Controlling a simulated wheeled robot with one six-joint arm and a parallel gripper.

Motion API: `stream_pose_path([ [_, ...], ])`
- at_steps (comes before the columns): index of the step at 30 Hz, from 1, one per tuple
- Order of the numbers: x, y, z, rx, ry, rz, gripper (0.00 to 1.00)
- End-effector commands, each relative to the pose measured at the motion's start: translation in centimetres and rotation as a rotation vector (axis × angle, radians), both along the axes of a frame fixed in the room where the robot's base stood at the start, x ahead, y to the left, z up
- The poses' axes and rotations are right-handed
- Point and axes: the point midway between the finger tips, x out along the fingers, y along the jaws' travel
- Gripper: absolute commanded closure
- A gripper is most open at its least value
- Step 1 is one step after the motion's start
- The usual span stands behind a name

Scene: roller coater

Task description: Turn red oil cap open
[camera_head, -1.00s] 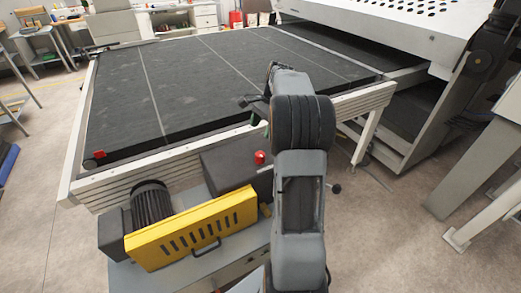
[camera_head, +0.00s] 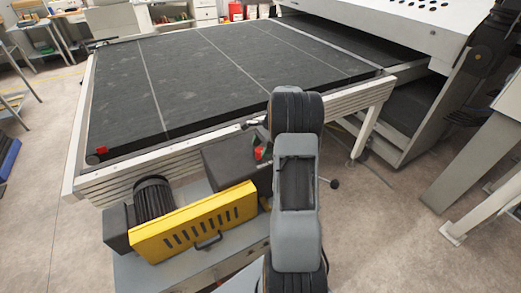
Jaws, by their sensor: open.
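The red oil cap (camera_head: 259,153) sits on top of the dark gearbox box (camera_head: 228,160), beside the conveyor's front edge. My gripper (camera_head: 260,134) is open, just above and behind the cap in the picture. Most of it is hidden by my own arm, which reaches in from the lower right. Part of the cap is covered too, and I cannot tell whether the fingers touch it.
A yellow slotted guard (camera_head: 195,222) and a dark finned motor (camera_head: 153,198) stand left of the gearbox. The wide black conveyor bed (camera_head: 190,85) lies behind. A red part (camera_head: 101,150) sits at its near-left corner. A lever with a dark knob (camera_head: 334,184) sticks out right of my arm.

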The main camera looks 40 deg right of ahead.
Motion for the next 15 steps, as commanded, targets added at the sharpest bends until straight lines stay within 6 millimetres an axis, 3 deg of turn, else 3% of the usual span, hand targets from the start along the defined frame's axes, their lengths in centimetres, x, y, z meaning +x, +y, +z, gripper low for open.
stream_pose_path([
  [6, 0.1, 0.6, -1.4, 0.0, 0.001, 0.001, 0.33],
  [15, 0.1, 0.7, -1.6, 0.0, 0.0, 0.001, 0.33],
])
